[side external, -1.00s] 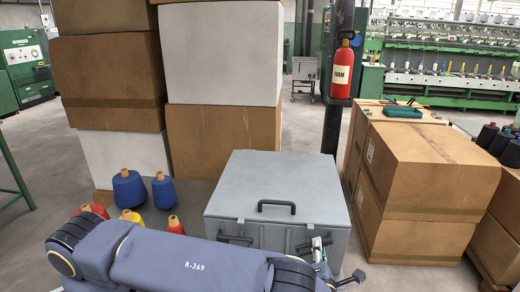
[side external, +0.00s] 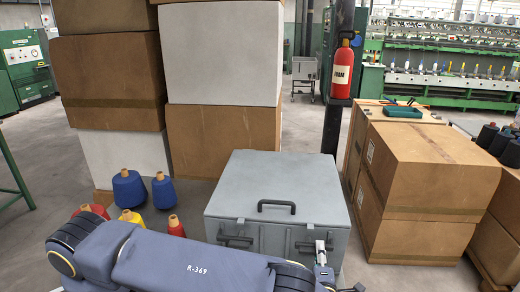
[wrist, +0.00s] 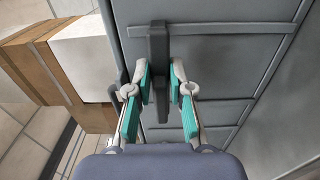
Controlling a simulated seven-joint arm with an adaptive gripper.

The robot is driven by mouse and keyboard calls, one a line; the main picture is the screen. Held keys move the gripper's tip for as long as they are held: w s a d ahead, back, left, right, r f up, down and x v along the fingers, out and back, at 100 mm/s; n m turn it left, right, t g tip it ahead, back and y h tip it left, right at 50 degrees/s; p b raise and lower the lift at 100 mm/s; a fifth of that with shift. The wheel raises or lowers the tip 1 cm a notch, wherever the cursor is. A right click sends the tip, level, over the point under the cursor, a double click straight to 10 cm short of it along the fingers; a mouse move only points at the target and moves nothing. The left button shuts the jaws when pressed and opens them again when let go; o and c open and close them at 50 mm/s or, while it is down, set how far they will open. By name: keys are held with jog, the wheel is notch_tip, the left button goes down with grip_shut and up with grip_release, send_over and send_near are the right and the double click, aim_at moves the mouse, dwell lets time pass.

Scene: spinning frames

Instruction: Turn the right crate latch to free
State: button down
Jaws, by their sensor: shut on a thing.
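The grey crate (side external: 285,190) stands on the floor with its lid closed and a dark handle (side external: 277,205) on top. Its front has a left latch (side external: 236,240), a dark bar lying about level, and a right latch (side external: 304,246), partly hidden by my gripper (side external: 321,252). In the wrist view, my gripper (wrist: 160,78) has its teal-padded fingers on either side of the dark right latch (wrist: 158,42), shut on it. The latch bar runs lengthwise between the fingers and sticks out beyond the tips. The exact contact is hard to see.
Cardboard boxes (side external: 430,170) stand close on the right, and stacked boxes (side external: 222,140) behind on the left. Yarn cones (side external: 130,190) stand left of the crate. A red extinguisher (side external: 341,72) hangs on a post behind it.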

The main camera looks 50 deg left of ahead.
jog(key=c, duration=1.2)
grip_release()
jog(key=shift+o, duration=0.2)
jog(key=v, duration=1.2)
